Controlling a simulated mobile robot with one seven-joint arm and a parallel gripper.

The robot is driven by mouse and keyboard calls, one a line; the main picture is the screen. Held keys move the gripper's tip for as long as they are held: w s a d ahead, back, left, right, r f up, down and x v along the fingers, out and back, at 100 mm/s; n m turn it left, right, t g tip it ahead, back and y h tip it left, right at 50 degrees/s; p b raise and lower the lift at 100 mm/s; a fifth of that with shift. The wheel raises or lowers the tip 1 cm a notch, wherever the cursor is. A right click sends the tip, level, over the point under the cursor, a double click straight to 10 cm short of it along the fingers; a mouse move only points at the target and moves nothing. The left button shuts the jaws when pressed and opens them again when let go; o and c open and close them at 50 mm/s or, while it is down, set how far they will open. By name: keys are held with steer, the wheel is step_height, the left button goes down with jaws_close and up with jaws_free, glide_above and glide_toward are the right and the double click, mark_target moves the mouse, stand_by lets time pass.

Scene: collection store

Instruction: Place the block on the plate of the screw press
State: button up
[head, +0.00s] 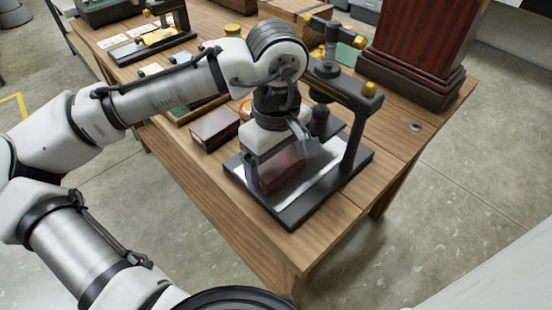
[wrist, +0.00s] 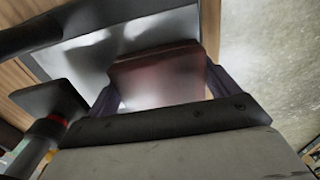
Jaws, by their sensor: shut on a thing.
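The block (head: 282,170) is dark red-brown and sits between the fingers of my gripper (head: 278,172), over the bright metal plate (head: 310,189) of the screw press. In the wrist view the block (wrist: 160,75) is held between both dark fingers of my gripper (wrist: 165,95), with the plate (wrist: 95,55) beyond it. I cannot tell whether the block touches the plate. The screw press (head: 357,130) has a black base and frame with brass knobs. Its pressing foot (wrist: 50,100) shows beside my gripper in the wrist view. My wrist hides part of the press.
A similar red-brown box (head: 214,128) lies on the wooden table (head: 230,190) left of the press. A tall dark red wooden case (head: 420,45) stands behind it at the right. Another small press (head: 160,40) stands at the far left.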

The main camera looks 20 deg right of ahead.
mark_target(276, 160)
steer(key=shift+f, duration=0.1)
steer(key=o, duration=0.9)
steer(key=shift+c, duration=0.2)
step_height(276, 160, up, 12)
steer(key=shift+p, duration=0.45)
